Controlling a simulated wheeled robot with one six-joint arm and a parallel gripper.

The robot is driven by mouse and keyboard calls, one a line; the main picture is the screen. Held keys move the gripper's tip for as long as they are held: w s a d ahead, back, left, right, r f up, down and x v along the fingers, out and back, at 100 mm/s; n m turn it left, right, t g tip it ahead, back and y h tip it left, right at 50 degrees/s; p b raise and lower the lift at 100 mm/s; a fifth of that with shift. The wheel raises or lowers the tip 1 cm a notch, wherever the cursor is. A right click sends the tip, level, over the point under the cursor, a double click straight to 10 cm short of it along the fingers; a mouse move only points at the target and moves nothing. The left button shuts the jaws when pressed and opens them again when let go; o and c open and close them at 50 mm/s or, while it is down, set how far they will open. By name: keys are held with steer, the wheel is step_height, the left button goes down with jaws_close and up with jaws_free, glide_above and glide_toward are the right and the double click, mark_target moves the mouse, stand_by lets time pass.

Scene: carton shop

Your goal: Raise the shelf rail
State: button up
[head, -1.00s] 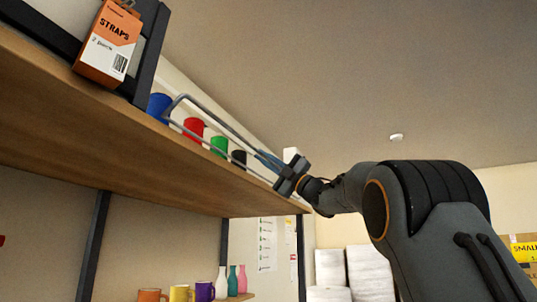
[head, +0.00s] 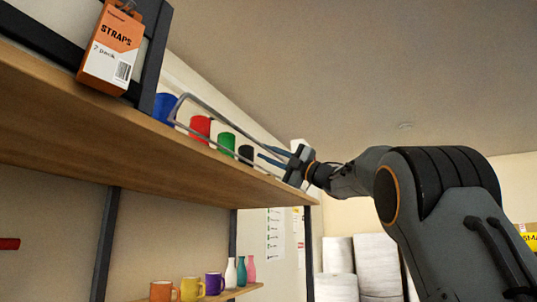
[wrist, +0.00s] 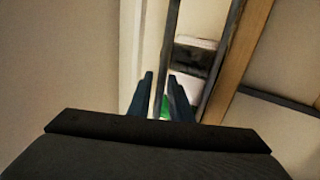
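The shelf rail (head: 178,106) is a thin grey metal loop along the front edge of the upper wooden shelf (head: 120,140). Its upper bar stands above the shelf edge, in front of the mugs. My gripper (head: 265,151) is at the rail's far right end, with its two blue-grey fingers spread apart. In the wrist view the fingers (wrist: 162,76) lie on either side of one rail bar (wrist: 169,40), with gaps showing. A second bar (wrist: 222,60) runs to the right. The rail's far end is hidden behind my gripper.
Blue (head: 164,107), red (head: 200,127), green (head: 226,142) and black (head: 246,154) mugs stand behind the rail. An orange straps box (head: 112,48) hangs at upper left. Mugs and bottles (head: 231,272) stand on a lower shelf.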

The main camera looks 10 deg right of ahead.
mark_target(278, 157)
steer(key=shift+o, duration=0.4)
steer(key=b+v, duration=0.3)
steer(key=v, duration=0.5)
steer(key=shift+r, duration=0.1)
steer(key=shift+a, duration=0.1)
